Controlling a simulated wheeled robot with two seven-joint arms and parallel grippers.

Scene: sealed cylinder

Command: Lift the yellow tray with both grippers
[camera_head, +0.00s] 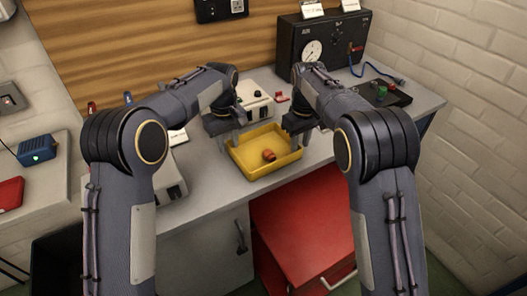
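The yellow tray (262,175) sits on the grey bench top near its front edge, with a small orange-red object (269,155) lying in it. My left gripper (230,142) points down at the tray's left wall, its two fingers apart. My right gripper (299,140) points down at the right wall, its fingers also apart. Both grippers are at rim height. Contact with the walls is too small to make out. The grippers hide parts of the tray's side rims.
A pale instrument box (259,107) stands behind the tray. A black gauge box (325,42) and a dark panel with knobs (385,93) are at the back right. A red cabinet (300,225) is below the bench. The bench front right of the tray is clear.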

